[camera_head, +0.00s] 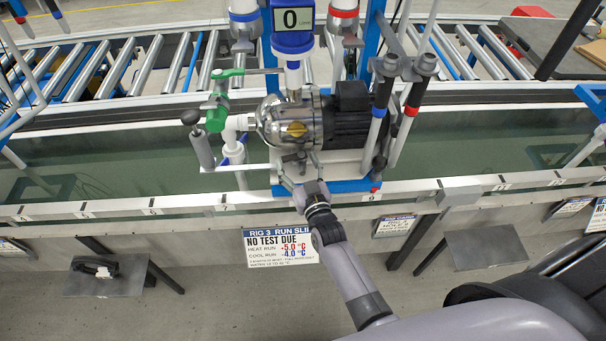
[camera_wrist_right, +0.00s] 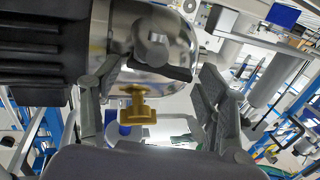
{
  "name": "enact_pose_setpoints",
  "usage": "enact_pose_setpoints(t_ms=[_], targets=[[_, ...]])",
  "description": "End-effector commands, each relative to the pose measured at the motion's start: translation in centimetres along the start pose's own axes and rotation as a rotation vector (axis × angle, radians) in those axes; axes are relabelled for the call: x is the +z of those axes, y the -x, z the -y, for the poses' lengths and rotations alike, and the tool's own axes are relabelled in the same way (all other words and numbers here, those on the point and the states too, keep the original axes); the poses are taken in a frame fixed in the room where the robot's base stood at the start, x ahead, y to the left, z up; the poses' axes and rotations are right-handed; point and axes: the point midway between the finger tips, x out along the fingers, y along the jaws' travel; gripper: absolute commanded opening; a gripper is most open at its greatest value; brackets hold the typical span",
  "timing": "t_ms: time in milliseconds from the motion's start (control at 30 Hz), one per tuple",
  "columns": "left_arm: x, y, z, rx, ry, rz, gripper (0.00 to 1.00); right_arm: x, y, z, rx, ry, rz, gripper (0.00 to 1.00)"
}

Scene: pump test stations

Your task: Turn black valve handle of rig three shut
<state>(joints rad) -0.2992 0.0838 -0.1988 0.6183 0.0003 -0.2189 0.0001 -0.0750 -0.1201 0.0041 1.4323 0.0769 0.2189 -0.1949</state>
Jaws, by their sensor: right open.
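Rig three's pump (camera_head: 290,122), with a steel housing and black motor (camera_head: 352,115), stands above its "RIG 3" slip (camera_head: 279,246). My right gripper (camera_head: 302,174) is open in front of the pump's lower side. In the right wrist view, its fingers (camera_wrist_right: 158,105) stand apart on either side of a brass fitting (camera_wrist_right: 137,104). A dark grey lever-like part (camera_wrist_right: 152,55) lies against the steel housing (camera_wrist_right: 182,45) just beyond the fingers. I cannot tell surely whether this is the black valve handle. No finger clearly touches it. My left gripper is not in view.
Green valve handles (camera_head: 227,73) and a black-topped grey cylinder (camera_head: 203,149) stand left of the pump. Blue- and red-banded hoses (camera_head: 404,124) rise at the right. The trough rail (camera_head: 130,207) runs below, and a roller conveyor (camera_head: 120,68) lies behind.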

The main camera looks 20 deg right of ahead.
Motion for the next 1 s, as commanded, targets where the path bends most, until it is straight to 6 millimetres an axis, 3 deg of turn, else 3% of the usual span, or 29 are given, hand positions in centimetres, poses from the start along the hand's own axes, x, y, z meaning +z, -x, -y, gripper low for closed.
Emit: enact_pose_setpoints(t_ms=[500,700,1000], targets=[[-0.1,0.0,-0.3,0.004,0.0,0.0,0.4,0.0,9.8,0.0,0.0,0.0,0.001,0.68],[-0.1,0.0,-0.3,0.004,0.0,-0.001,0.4,-0.1,11.2,0.0,0.0,0.0,-0.002,0.68],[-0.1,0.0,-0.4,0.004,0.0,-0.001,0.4,-0.1,11.3,0.0,0.0,0.001,-0.002,0.65]])
